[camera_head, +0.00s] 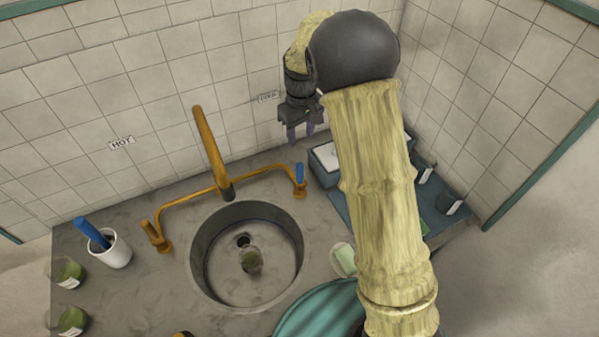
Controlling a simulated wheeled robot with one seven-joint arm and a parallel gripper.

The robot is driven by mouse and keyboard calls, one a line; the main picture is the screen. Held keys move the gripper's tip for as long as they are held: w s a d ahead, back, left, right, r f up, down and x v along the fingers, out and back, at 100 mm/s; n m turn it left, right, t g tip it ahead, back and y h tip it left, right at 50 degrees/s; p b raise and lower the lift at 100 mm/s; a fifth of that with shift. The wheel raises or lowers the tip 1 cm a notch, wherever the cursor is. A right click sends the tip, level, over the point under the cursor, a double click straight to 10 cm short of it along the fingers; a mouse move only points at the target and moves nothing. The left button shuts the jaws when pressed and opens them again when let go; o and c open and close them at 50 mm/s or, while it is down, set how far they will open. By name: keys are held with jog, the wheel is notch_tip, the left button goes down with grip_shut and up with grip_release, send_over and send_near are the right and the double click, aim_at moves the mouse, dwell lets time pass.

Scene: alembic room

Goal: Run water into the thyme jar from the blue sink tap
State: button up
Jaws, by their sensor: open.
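A round grey sink (203,262) is set in the counter. A small jar with green contents (251,262) is inside it, beside the dark drain hole; its label cannot be read, so I cannot tell whether it is the thyme jar. A brass spout (208,150) with a dark end reaches toward the sink's back rim. The tap with the blue handle (299,174) stands right of the spout. My gripper (301,138) is open and empty, pointing down, and appears above and behind the blue handle. No water stream is visible.
A brass tap (156,236) stands at left. A white cup (116,252) holds a blue-handled thing. Two green-filled jars (68,272) (72,321) sit at the left edge. Tiled walls close the back.

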aim_at(300, 172)
jog(key=f+p, duration=0.2)
jog(key=f, duration=0.6)
jog(key=f+p, duration=0.2)
jog(key=f, duration=0.7)
jog(key=shift+w+a+f+p, duration=0.1)
jog(key=shift+w+p, duration=0.1)
jog(key=shift+p, duration=0.1)
grip_shut()
